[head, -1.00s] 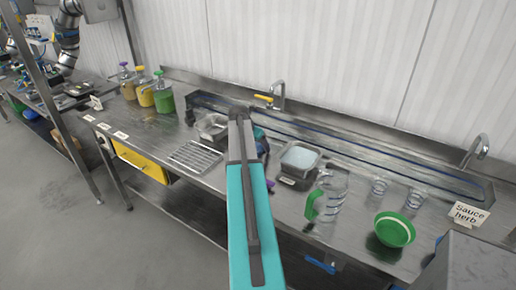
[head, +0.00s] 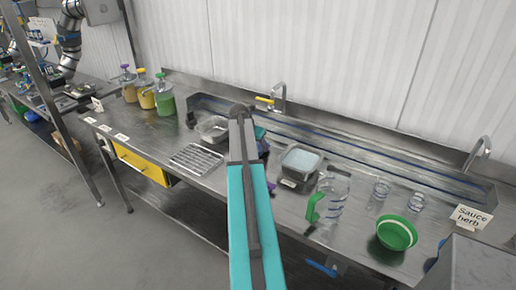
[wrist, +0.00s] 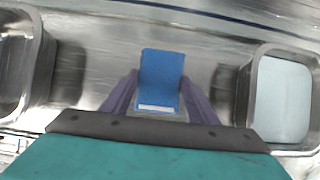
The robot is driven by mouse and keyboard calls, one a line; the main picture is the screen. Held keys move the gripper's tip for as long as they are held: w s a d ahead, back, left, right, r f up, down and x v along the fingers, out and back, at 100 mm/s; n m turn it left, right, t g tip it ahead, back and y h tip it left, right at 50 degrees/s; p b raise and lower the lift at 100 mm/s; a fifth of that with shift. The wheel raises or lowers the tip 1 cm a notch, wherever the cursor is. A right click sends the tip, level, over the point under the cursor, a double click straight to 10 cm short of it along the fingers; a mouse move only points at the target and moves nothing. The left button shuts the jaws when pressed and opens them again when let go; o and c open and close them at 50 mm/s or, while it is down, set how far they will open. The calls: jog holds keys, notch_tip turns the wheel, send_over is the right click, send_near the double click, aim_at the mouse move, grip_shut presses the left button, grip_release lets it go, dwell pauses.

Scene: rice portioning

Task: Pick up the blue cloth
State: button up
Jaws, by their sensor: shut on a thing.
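The blue cloth (wrist: 162,75) shows in the middle of the wrist view, a small folded-looking blue piece with a pale strip at its near edge. My gripper (wrist: 159,92) has its two purple fingers on either side of the cloth and is shut on it. In the head view my teal and grey arm hides the cloth and most of the gripper. Whether the cloth touches the steel surface below I cannot tell.
A wire rack (head: 196,158), a green-handled jug (head: 331,196) and a green bowl (head: 396,233) are on the counter. A long trough runs behind.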

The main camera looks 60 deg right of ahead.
notch_tip(320, 180, up, 2)
jog(key=shift+r+b, duration=0.1)
jog(key=shift+b, duration=0.4)
jog(key=s+a+b, duration=0.1)
jog(key=s+a, duration=0.1)
jog(key=a, duration=0.2)
jog(key=s+a+r+b, duration=0.1)
jog(key=s+a, duration=0.2)
jog(key=a, duration=0.2)
jog(key=s+a+b, duration=0.2)
jog(key=a, duration=0.3)
jog(key=shift+s+a+r, duration=0.15)
jog(key=shift+r, duration=0.1)
